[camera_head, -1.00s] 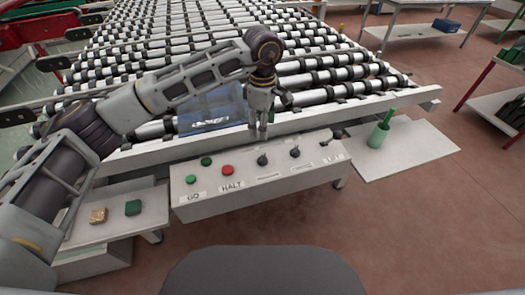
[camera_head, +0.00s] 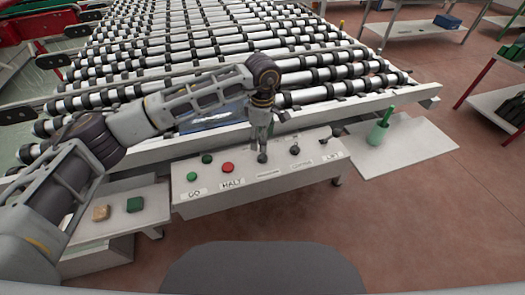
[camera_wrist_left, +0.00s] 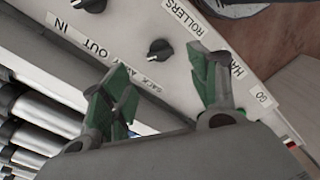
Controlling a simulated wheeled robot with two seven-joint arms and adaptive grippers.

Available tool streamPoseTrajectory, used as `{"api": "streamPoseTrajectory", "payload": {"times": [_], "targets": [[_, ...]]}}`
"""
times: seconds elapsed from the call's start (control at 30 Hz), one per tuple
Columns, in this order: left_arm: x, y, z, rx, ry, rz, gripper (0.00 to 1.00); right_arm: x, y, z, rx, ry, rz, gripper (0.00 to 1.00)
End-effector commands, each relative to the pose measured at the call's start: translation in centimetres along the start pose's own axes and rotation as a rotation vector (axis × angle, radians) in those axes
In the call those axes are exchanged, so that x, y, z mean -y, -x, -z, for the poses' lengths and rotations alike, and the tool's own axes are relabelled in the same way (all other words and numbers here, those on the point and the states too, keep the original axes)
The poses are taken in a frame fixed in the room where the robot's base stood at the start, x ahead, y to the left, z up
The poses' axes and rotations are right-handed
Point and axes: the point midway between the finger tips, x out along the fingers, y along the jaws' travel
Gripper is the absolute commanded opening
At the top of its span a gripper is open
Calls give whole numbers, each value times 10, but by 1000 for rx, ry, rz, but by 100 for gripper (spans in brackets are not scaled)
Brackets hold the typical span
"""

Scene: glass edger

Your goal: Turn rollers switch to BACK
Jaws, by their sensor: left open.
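The control panel (camera_head: 215,195) stands in front of the roller bed. In the left wrist view, the rollers switch is a black knob (camera_wrist_left: 160,50) with a ROLLERS label (camera_wrist_left: 181,18) beside it and a smaller label, seemingly reading BACK and AWAY, on its other side. Its exact setting is hard to read. My left gripper (camera_head: 262,155) points down over this knob in the head view, largely covering it. In the left wrist view its green-padded fingers (camera_wrist_left: 163,75) are apart, with the knob visible between and beyond them, seemingly untouched. My right gripper is out of view.
A second knob (camera_head: 294,150) sits right of the gripper; its OUT IN label (camera_wrist_left: 78,34) shows in the wrist view. Green (camera_head: 207,159) and red (camera_head: 227,167) buttons are to the left. The roller bed (camera_head: 340,90) and a glass sheet (camera_head: 215,121) lie behind.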

Motion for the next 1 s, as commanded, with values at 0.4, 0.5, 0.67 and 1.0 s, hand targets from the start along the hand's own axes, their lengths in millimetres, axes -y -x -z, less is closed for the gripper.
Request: {"api": "streamPoseTrajectory", "payload": {"times": [0.4,0.5,0.67,1.0], "targets": [[0,-54,0,1,0,2,60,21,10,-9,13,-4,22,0],[0,-63,0,0,0,1,60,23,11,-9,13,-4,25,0],[0,-72,0,1,0,1,60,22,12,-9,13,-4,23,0],[0,-75,0,0,0,0,60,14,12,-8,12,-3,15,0]]}}
